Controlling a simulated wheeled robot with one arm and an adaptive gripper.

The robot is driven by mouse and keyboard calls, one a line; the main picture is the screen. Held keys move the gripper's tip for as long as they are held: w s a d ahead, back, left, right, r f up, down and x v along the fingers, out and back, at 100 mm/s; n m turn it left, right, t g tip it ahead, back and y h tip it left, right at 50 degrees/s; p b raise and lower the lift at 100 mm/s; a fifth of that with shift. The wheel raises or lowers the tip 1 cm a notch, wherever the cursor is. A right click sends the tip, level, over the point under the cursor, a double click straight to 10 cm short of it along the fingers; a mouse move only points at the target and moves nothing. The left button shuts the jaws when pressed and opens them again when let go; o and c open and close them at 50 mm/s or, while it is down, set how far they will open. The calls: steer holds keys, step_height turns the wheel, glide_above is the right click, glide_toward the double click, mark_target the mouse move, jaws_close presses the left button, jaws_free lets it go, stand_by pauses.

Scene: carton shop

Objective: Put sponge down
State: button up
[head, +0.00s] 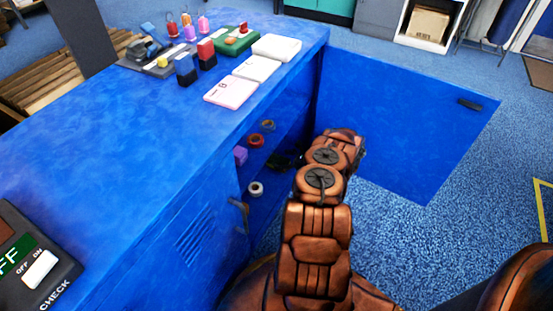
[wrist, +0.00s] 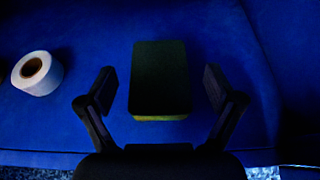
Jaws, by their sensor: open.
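The sponge (wrist: 160,75) has a dark green top and a yellowish lower edge. In the wrist view it lies on the blue shelf surface (wrist: 90,120), in the middle between my two fingers. My gripper (wrist: 160,86) is open, with a visible gap on each side of the sponge, so neither finger touches it. In the head view my gripper (head: 284,161) is dark and small inside the open blue cabinet (head: 290,105). I cannot make out the sponge there.
A white tape roll (wrist: 38,73) lies left of the sponge. The head view shows more tape rolls (head: 267,126) and a purple block (head: 240,155) on the shelves. The cabinet door (head: 410,120) stands open at the right. Several boxes and small items stand on the blue countertop (head: 150,150).

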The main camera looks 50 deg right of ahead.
steer(key=p+v, duration=0.1)
steer(key=v, duration=0.7)
steer(key=shift+s+p, duration=0.1)
steer(key=shift+p, duration=0.3)
